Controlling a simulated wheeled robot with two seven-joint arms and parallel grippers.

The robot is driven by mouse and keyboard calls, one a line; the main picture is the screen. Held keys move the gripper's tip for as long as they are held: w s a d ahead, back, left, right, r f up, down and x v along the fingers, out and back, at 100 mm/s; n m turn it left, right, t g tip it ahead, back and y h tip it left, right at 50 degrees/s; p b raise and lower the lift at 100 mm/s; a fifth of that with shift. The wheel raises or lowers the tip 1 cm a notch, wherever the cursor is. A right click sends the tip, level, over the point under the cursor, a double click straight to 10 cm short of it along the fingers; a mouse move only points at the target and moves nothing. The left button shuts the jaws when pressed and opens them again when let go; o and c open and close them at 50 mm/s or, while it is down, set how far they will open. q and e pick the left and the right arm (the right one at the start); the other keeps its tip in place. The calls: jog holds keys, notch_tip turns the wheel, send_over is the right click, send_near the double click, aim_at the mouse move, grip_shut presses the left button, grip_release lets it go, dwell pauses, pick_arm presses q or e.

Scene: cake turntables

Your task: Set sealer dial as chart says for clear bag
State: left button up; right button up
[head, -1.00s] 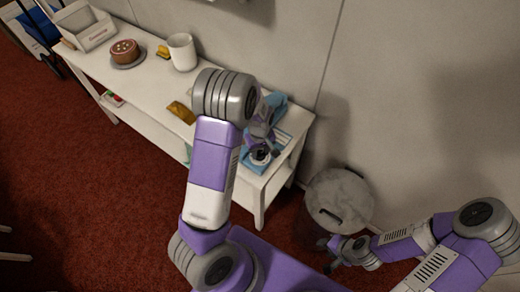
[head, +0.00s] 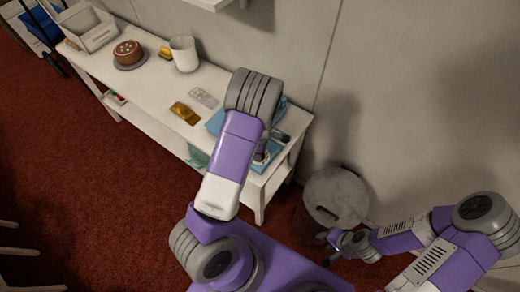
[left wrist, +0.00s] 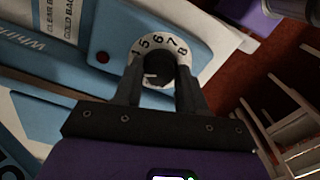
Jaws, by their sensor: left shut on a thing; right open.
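In the left wrist view, my left gripper (left wrist: 158,84) is shut on the black knob (left wrist: 155,68) of the sealer dial. The white dial ring (left wrist: 143,48) shows 5, 6, 7 and 8 along its upper edge; its lower part is hidden by the knob and fingers. In the head view the sealer (head: 215,121) is partly behind my left arm. My right gripper (head: 333,247) is open and empty near the bin.
On the white table (head: 150,85) lie a gold bag (head: 185,113) and a clear bag (head: 204,97). A round lidded bin (head: 337,195) stands right of the table.

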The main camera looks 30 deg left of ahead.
pick_arm(q)
jog(key=shift+n, duration=0.6)
jog(key=o, duration=1.1)
jog(key=shift+c, duration=0.2)
jog(key=shift+r+p, duration=0.1)
jog(key=shift+p, duration=0.2)
notch_tip(320, 180, up, 7)
jog(key=shift+r+p, duration=0.2)
jog(key=shift+p, duration=0.6)
jog(key=shift+s, duration=0.1)
